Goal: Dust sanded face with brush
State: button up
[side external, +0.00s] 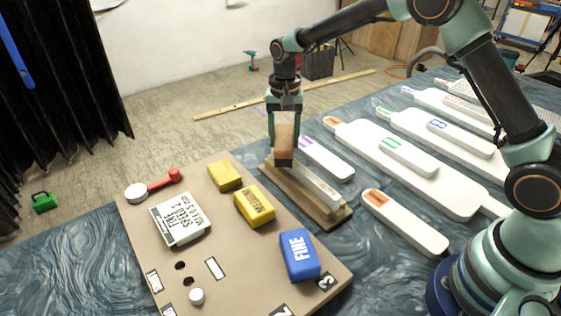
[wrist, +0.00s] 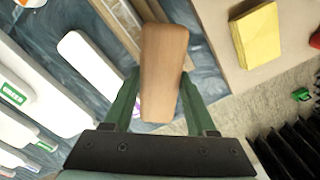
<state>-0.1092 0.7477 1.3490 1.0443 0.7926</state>
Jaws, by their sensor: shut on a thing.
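My gripper (side external: 285,122) is shut on a brush with a wooden back (side external: 284,138) and a dark lower part. The brush is held roughly upright over the far end of a pale strip (side external: 318,186). The strip lies along a wooden base (side external: 292,191). I cannot tell whether the brush touches the strip, and which face is sanded does not show clearly. In the wrist view, the wooden brush back (wrist: 163,65) sits between the two green fingers of my gripper (wrist: 158,92) and hides part of what lies beneath.
White paddle-shaped pieces (side external: 405,222) lie to the right.

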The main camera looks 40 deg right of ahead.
jog(key=shift+w, duration=1.6)
jog(key=shift+s, duration=10.65)
jog(key=shift+w+r, duration=0.15)
jog(key=shift+r, duration=0.7)
notch_tip(320, 180, up, 6)
jog(key=shift+r, duration=0.2)
